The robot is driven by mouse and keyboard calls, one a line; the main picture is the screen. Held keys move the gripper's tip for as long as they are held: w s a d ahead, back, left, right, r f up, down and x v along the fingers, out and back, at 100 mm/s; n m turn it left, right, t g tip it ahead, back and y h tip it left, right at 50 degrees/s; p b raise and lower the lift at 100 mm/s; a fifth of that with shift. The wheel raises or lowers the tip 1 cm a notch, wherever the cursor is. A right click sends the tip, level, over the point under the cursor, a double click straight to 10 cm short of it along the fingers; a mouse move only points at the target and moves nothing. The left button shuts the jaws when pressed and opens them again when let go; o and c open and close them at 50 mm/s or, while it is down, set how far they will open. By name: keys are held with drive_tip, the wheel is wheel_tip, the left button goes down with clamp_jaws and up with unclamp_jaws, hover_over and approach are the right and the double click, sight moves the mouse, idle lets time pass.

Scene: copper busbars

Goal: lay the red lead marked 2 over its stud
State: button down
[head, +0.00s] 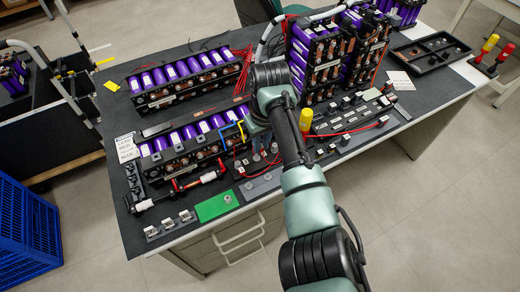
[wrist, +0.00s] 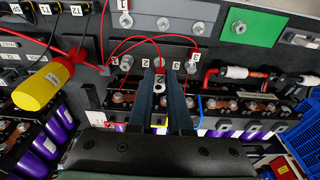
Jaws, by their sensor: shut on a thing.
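In the wrist view my gripper (wrist: 161,80) reaches up from the bottom edge, its two dark fingers close together. They are shut on the red lead marked 2 (wrist: 160,86), whose white tag and metal ring lug show between the fingertips. Its red wire curves away above the tips. The gap between lug and studs is hard to judge.
A yellow-handled tool (wrist: 38,88) lies left in the wrist view. Purple battery modules (head: 180,75) and a tall battery stack (head: 315,60) crowd the dark bench. A green plate (head: 216,206) lies near the front edge. Blue and yellow wires (head: 238,130) stand by the arm.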

sight(263, 149)
drive_tip(key=shift+s+d+f+b, duration=0.1)
drive_tip(key=shift+s+f+b, duration=0.15)
drive_tip(key=shift+b, duration=0.3)
wheel_tip(263, 149, down, 4)
drive_tip(key=b, duration=0.4)
drive_tip(key=shift+w+r, duration=0.1)
drive_tip(key=shift+r, duration=0.2)
drive_tip(key=shift+f, duration=1)
drive_tip(key=shift+f, duration=0.35)
drive_tip(key=c, duration=0.8)
unclamp_jaws()
drive_tip(key=shift+o, duration=0.2)
